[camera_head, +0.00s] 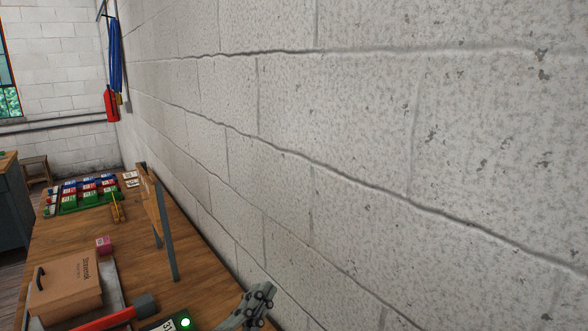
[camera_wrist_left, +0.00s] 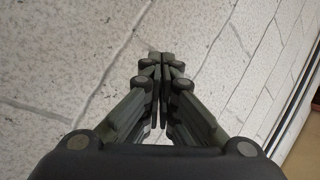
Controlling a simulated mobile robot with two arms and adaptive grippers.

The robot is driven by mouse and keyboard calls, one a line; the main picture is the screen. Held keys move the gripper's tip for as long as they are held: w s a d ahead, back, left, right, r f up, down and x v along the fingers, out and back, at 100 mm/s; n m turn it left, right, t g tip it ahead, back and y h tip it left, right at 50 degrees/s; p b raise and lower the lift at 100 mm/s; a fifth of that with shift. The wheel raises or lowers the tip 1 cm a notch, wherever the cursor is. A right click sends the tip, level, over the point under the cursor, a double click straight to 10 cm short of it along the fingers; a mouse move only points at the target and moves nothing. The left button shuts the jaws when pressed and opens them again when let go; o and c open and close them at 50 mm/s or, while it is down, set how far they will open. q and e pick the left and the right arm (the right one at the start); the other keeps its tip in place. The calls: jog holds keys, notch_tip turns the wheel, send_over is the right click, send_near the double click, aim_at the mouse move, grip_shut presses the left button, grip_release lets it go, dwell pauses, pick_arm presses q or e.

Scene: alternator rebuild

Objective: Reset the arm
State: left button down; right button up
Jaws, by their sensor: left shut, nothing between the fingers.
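My left gripper (camera_head: 259,302) shows at the bottom of the head view, at the wall-side edge of the wooden bench. In the left wrist view its fingers (camera_wrist_left: 160,62) are together with nothing between them. Pale block wall fills most of the background there. Whether the gripper touches the wall or bench cannot be told. My right gripper is not in view.
The block wall (camera_head: 400,130) runs close along the right side of the bench (camera_head: 140,265). On the bench are a cardboard box (camera_head: 68,290), a pink block (camera_head: 104,245), an upright board (camera_head: 157,210) and several coloured bins (camera_head: 80,200).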

pick_arm(q)
jog(key=s+a+f+n+g+y, duration=0.3)
jog(key=a+f+n+y, duration=0.25)
jog(key=f, duration=0.35)
jog(key=s+a+f+n+g+y, duration=0.25)
jog(key=a+f+n+y, duration=0.2)
jog(key=a+f, duration=0.3)
jog(key=s+a+f+n+g+h, duration=0.1)
jog(key=s+f+n+g, duration=0.1)
jog(key=s+f+g, duration=0.6)
jog(key=s+f+n+g, duration=0.15)
jog(key=s+f, duration=0.45)
jog(key=s, duration=0.6)
notch_tip(320, 180, down, 29)
jog(key=s+g+b, duration=0.1)
jog(key=g+b, duration=0.1)
jog(key=b, duration=0.1)
jog(key=s+a+f+g+b, duration=0.1)
jog(key=s+a+f+b, duration=0.1)
jog(key=s+f, duration=1.5)
jog(key=shift+a+f+m+b, duration=0.3)
jog(key=shift+a+f+m, duration=0.15)
jog(key=shift+a+f, duration=0.2)
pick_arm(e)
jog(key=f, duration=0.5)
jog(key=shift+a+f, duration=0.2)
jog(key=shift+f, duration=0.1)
